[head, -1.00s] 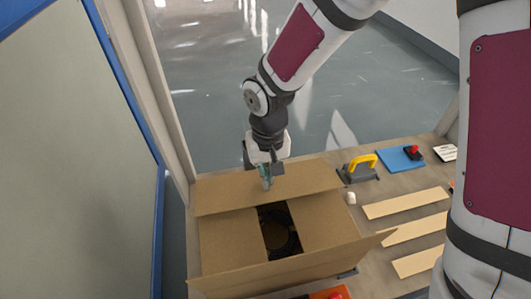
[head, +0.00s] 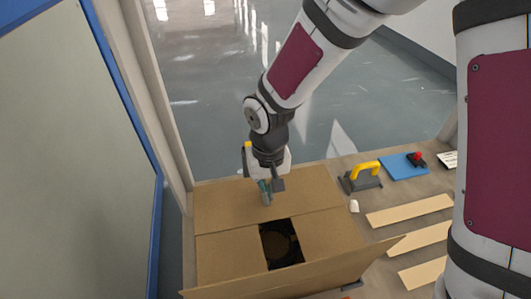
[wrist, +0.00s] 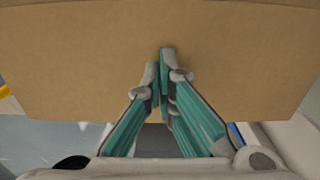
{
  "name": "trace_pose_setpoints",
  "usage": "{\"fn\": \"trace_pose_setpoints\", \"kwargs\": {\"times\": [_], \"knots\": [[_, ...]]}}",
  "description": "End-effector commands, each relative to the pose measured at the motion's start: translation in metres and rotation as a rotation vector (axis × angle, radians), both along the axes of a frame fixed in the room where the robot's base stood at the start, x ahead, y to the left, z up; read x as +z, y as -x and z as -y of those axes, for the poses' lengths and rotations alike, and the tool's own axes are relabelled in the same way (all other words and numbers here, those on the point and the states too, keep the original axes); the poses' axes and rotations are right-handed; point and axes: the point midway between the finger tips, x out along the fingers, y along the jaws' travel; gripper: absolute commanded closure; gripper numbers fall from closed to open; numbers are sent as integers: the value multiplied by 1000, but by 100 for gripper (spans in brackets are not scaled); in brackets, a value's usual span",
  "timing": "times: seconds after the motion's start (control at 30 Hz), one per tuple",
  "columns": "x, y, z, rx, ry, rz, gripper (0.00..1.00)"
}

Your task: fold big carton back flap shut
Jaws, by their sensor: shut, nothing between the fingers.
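The big carton's back flap (head: 225,205) is folded inward over the rear of the carton (head: 230,262), lying flat or nearly so. Its free edge crosses the rear of the dark gap between the two side flaps. My gripper (head: 266,196) is over the flap with its fingers pointing down at it. In the wrist view the closed fingertips (wrist: 163,62) are in front of the broad brown flap (wrist: 75,60). They are at or close to its surface; I cannot tell whether they touch. Nothing is held between them.
The left and right side flaps are folded in, with a dark round item (head: 281,243) visible in the gap. The front flap (head: 300,280) sticks out toward me. A yellow-handled tool (head: 363,175), a blue mat (head: 403,166) and wooden strips (head: 410,210) lie right of the carton.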

Motion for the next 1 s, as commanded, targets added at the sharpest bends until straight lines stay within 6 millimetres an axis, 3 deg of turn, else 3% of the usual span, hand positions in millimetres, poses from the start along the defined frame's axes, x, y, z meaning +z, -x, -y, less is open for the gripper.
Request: {"fn": "trace_pose_setpoints", "kwargs": {"times": [0.7,1.0], "knots": [[88,2,1,-1,2,-7,100],[91,1,1,0,2,-8,100]]}}
